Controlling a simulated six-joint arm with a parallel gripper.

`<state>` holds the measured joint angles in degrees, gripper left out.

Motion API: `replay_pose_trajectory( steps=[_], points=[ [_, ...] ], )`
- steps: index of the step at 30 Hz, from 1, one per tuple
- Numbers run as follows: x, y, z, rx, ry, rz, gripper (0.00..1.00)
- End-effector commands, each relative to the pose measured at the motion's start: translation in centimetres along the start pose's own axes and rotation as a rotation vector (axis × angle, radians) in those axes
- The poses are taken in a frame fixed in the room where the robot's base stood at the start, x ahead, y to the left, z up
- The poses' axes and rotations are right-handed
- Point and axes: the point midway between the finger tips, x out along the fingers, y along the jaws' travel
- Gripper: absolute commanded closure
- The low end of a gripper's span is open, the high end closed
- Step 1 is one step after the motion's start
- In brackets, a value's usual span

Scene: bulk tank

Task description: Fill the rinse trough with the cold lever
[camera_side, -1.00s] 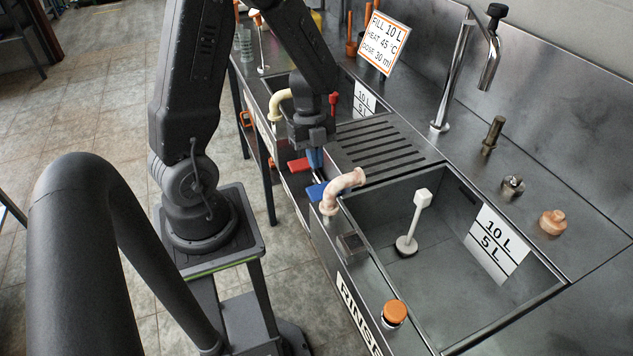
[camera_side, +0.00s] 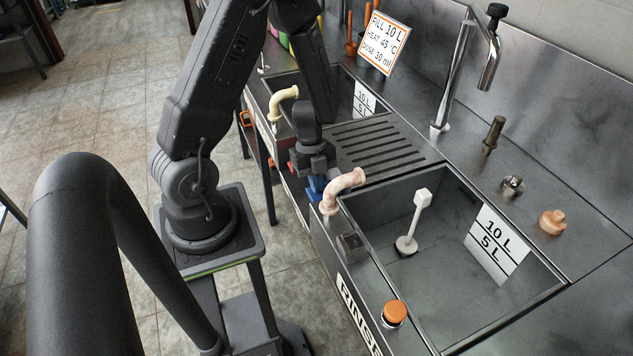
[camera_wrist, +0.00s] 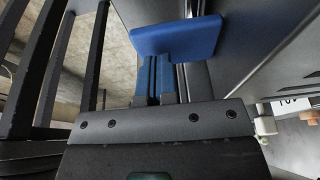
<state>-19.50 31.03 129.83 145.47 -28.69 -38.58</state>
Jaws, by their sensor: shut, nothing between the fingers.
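The blue cold lever (camera_side: 315,194) sticks out at the front of the sink, below the pinkish curved spout (camera_side: 345,186). Its broad blue paddle also fills the top of the wrist view (camera_wrist: 178,38). My gripper (camera_side: 317,183) is shut and empty, pointing down at the lever; in the wrist view its blue fingers (camera_wrist: 163,66) reach the paddle's edge. I cannot tell whether they touch it. The rinse trough (camera_side: 440,345) is at the right, with a 10 L / 5 L scale plate (camera_side: 497,245). Its grey floor shows no clear water, and no stream shows from the spout.
A white-topped drain plug (camera_side: 420,198) stands in the trough. An orange knob (camera_side: 395,313) is on the front rim. A slotted drainboard (camera_side: 375,143) separates the trough from a farther basin with a cream spout (camera_side: 283,97). A tall faucet (camera_side: 455,70) stands behind.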

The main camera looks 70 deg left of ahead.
Motion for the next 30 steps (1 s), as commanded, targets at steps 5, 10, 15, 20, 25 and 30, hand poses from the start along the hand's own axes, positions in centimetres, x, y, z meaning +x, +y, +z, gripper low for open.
replay_pose_trajectory(
  steps=[5, 10, 15, 20, 25, 30],
  points=[
    [0.3, 0.4, 0.1, 0.013, 0.005, -0.058, 1.00],
    [0.7, 0.7, 0.2, 0.031, 0.005, -0.125, 1.00],
    [1.1, 0.9, 0.4, 0.045, 0.004, -0.179, 1.00],
    [2.0, 1.3, 0.6, 0.054, -0.001, -0.197, 1.00],
    [2.5, 1.4, 0.8, 0.057, -0.001, -0.197, 1.00],
    [2.6, 1.5, 0.8, 0.057, -0.001, -0.197, 1.00]
  ],
)
